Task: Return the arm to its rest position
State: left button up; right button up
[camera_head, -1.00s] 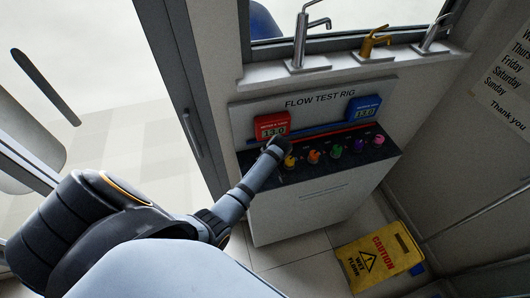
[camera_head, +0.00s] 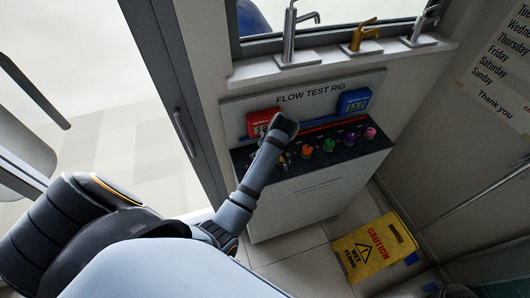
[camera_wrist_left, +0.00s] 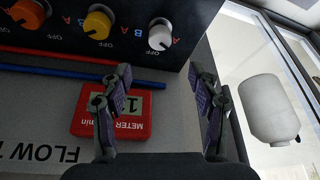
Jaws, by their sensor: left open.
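My left gripper (camera_head: 284,124) is at the left end of the flow test rig (camera_head: 310,190), in front of the red meter (camera_head: 258,120) and partly hiding it. In the left wrist view, the same gripper (camera_wrist_left: 160,72) has its two fingers spread apart with nothing between them. A white knob (camera_wrist_left: 160,38) is beyond the fingertips, apart from them. An orange-yellow knob (camera_wrist_left: 97,25) and a red-orange knob (camera_wrist_left: 27,13) are further left there. The red meter (camera_wrist_left: 112,122) is partly behind the left finger. My right gripper is not in view.
A blue meter (camera_head: 354,102) is at the rig's right. Taps, including a gold one (camera_head: 361,38), stand on the sill above. A yellow caution sign (camera_head: 375,250) is on the floor at right. A dark door-frame post (camera_head: 175,110) stands left of the rig.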

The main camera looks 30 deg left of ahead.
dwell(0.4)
pick_arm(q)
jog(key=s+d+m+t+h, duration=0.2)
jog(key=s+d+m+h, duration=0.1)
jog(key=s+m, duration=1.3)
jog(key=s+a+f+n+g+b, duration=0.1)
jog(key=s+f+b, duration=0.15)
jog(key=f, duration=0.95)
jog(key=s+a+f+n+b, duration=0.1)
jog(key=f+b, duration=0.2)
jog(key=f, duration=0.8)
jog(key=s+a+f+g+b, duration=0.1)
jog(key=s+f+b, duration=0.1)
jog(key=f, duration=1)
jog(key=s+f+b, duration=0.5)
jog(key=s+f, duration=1.3)
jog(key=f, duration=0.2)
jog(key=shift+a+n+g+b, duration=0.3)
jog(key=shift+a, duration=0.15)
